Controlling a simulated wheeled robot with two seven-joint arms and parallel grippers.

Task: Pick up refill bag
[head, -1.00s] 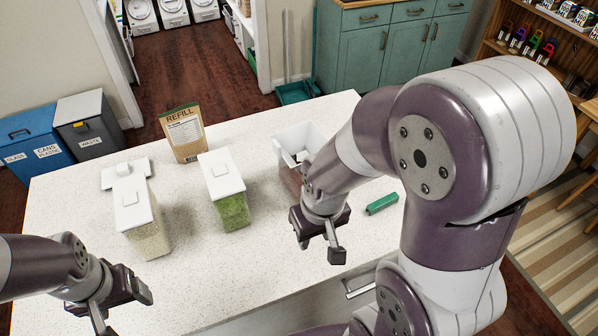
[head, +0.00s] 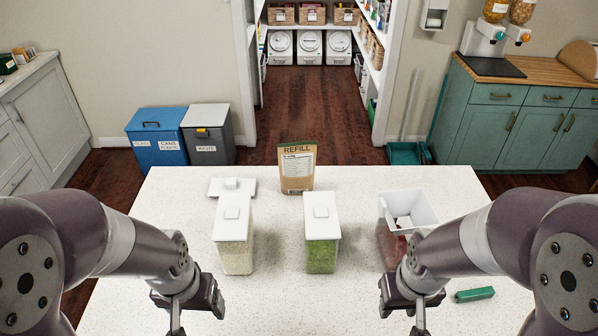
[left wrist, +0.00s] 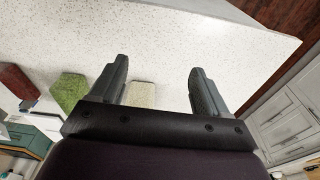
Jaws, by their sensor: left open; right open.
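My right gripper (head: 402,318) is open at the front right, in front of an open container. Both grippers are well apart from the bag.
A container of pale grains (head: 236,256) and one with green contents (head: 321,256) stand mid-counter. A white lid (head: 246,188) lies behind at left. An open container (head: 412,204) with reddish contents stands right. A green object (head: 474,295) lies front right.

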